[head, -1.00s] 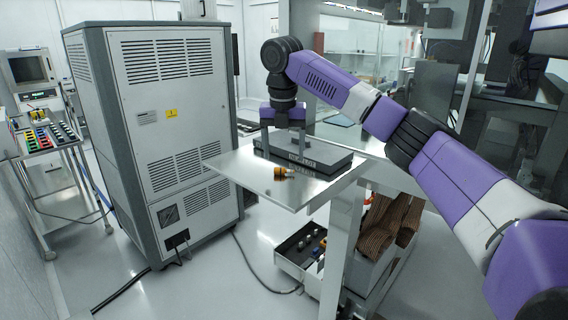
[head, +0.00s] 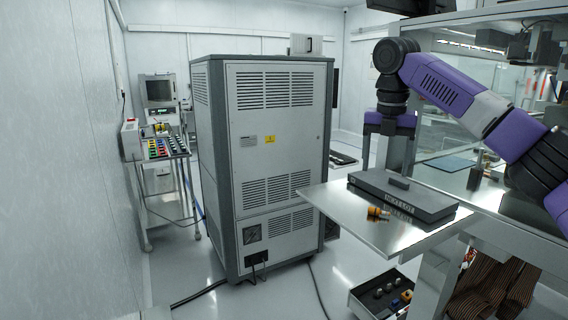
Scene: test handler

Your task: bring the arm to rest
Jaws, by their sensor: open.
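My gripper (head: 388,158) hangs from my purple and white arm (head: 445,85) at the upper right in the head view. It points down, open, over the back part of a steel shelf (head: 335,205). No object shows between its fingers. A dark grey flat block (head: 420,200) with a small raised handle lies on the shelf in front of and below the gripper. The fingertips appear apart from it, though the exact gap is hard to judge.
A small orange and black part (head: 377,212) lies on the shelf. A tall grey cabinet (head: 265,150) stands left of the shelf. A cart (head: 160,150) with coloured parts stands further left. Cables cross the floor.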

